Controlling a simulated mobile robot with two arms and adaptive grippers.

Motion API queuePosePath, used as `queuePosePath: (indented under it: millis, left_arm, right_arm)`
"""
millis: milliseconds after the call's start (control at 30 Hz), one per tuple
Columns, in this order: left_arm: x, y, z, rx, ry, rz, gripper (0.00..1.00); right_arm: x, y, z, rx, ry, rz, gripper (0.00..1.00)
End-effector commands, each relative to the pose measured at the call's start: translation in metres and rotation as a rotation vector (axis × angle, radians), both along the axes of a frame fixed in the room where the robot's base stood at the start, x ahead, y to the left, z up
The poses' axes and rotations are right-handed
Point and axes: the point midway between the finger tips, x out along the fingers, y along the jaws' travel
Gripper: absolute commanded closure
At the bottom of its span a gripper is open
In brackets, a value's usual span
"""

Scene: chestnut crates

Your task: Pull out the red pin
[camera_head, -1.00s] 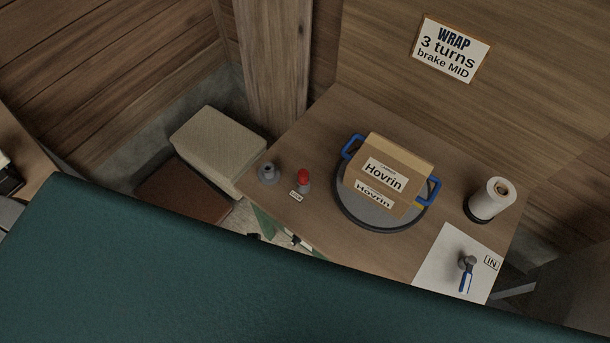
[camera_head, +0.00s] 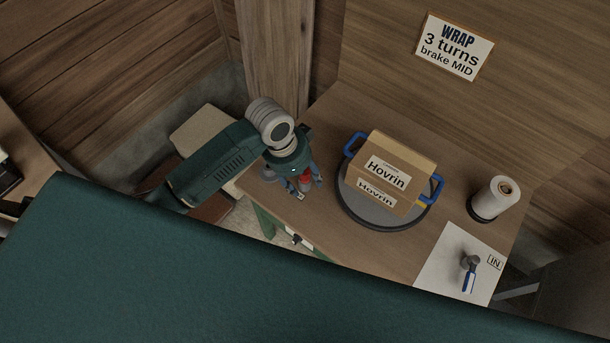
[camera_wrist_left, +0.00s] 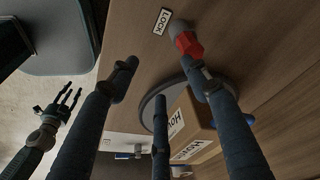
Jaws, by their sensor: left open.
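The red pin (camera_head: 306,176) stands upright on the left part of the wooden table, partly covered by my left gripper (camera_head: 304,187). The left gripper is open, its blue-grey fingers pointing down around or beside the pin. In the left wrist view the red pin (camera_wrist_left: 188,43) shows just beyond the right fingertip, near a LOCK label (camera_wrist_left: 161,21). I cannot tell whether a finger touches it. My right gripper (camera_wrist_left: 71,97) shows at the left of the left wrist view, its fingers spread and empty, away from the pin. It is not in the head view.
A white roll (camera_head: 494,197) and a blue-handled lever (camera_head: 468,275) on a white plate are farther right.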

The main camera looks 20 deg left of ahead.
Motion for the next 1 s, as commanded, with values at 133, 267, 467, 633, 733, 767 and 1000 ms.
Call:
queuePosePath:
  millis: [133, 267, 467, 633, 733, 767, 1000]
  left_arm:
    - [0.029, 0.023, 0.030, 0.060, 0.017, -0.122, 0.53]
    - [0.041, 0.037, 0.041, 0.081, 0.034, -0.161, 0.53]
    - [0.046, 0.036, 0.021, 0.083, 0.045, -0.171, 0.53]
    - [0.048, 0.032, -0.003, 0.083, 0.042, -0.171, 0.53]
    - [0.048, 0.031, -0.010, 0.084, 0.040, -0.170, 0.53]
    - [0.049, 0.031, -0.012, 0.084, 0.040, -0.170, 0.53]
    - [0.050, 0.014, -0.039, 0.082, 0.042, -0.170, 0.53]
  right_arm:
    - [-0.001, 0.001, -0.002, 0.001, 0.001, 0.001, 0.62]
    - [-0.001, 0.002, -0.002, 0.001, 0.002, 0.003, 0.62]
    - [-0.003, 0.006, -0.001, 0.006, 0.004, 0.004, 0.62]
    - [-0.004, 0.009, -0.001, 0.009, 0.007, 0.003, 0.62]
    - [-0.004, 0.009, -0.001, 0.009, 0.007, 0.003, 0.62]
    - [-0.005, 0.009, -0.001, 0.009, 0.007, 0.003, 0.62]
    - [-0.005, 0.008, 0.005, 0.008, 0.007, 0.003, 0.62]
